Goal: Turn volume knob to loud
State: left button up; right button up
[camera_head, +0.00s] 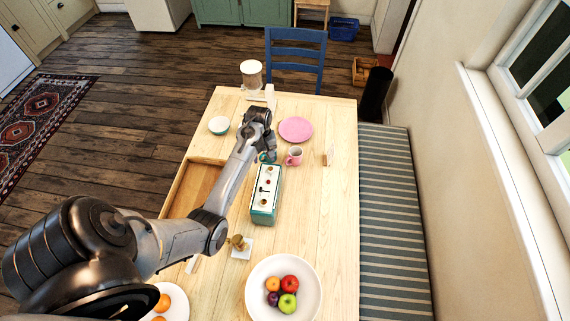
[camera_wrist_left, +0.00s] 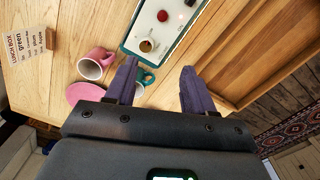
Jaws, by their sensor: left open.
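A teal box with a white top panel (camera_head: 266,188), likely the radio, stands on the table. Its panel carries gold knobs near both ends and a red button. In the left wrist view the panel (camera_wrist_left: 160,22) is at the top, with a gold knob (camera_wrist_left: 147,46) near its closest end. My left gripper (camera_head: 268,156) is just beyond the far end of the box. In its wrist view the two dark fingers (camera_wrist_left: 158,70) are apart and empty, pointing towards that knob without touching it. My right gripper is not in view.
A pink mug (camera_head: 295,156) and a teal cup (camera_wrist_left: 146,78) are close to the gripper. A pink plate (camera_head: 296,129) lies behind. A wooden tray (camera_head: 180,205) is left of the box. A fruit bowl (camera_head: 254,292) stands in front.

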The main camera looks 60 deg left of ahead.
aim_at(270, 169)
pick_arm(q)
jog(key=shift+t, duration=0.3)
jog(key=f, duration=0.3)
jog(key=w+f, duration=0.1)
jog(key=f, duration=0.2)
jog(key=w+f, duration=0.1)
jog(key=f, duration=0.2)
jog(key=shift+w+d+f+b, duration=0.1)
jog(key=shift+b, duration=0.2)
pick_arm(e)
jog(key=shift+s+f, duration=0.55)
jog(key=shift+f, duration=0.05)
pick_arm(q)
grip_shut()
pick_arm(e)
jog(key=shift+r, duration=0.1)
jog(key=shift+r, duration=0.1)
